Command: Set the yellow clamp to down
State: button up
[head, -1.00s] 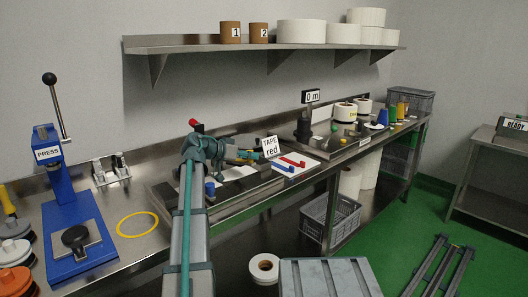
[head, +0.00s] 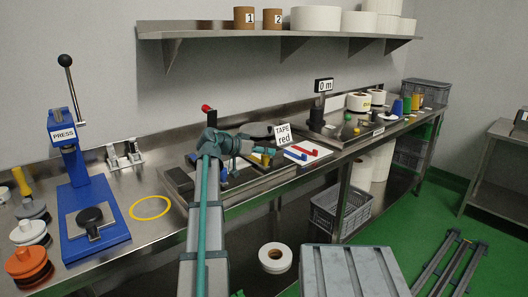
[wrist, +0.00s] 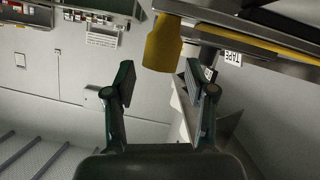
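The yellow clamp shows in the wrist view as a yellow, blunt-ended handle (wrist: 163,45) hanging from the top edge of the picture. In the head view, a small yellow part (head: 265,159) shows by the tape station, mostly hidden behind my gripper. My gripper (wrist: 160,76) is open. Its two dark green fingers stand apart on either side of the yellow handle's end in the wrist view, with visible gaps and no clear contact. In the head view, my gripper (head: 268,150) is over the tape station, left of the "TAPE red" sign (head: 283,133).
A red-topped lever (head: 206,109) stands behind my arm. A blue knob (head: 223,174) is on the station's near side. Red and blue bars (head: 302,151) lie right of it. The blue press (head: 88,215) and yellow ring (head: 150,207) are left. A grey crate (head: 355,270) stands in front.

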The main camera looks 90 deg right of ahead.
jog(key=shift+d+r, duration=0.1)
jog(key=shift+r, duration=0.45)
notch_tip(320, 180, up, 9)
dwell(0.5)
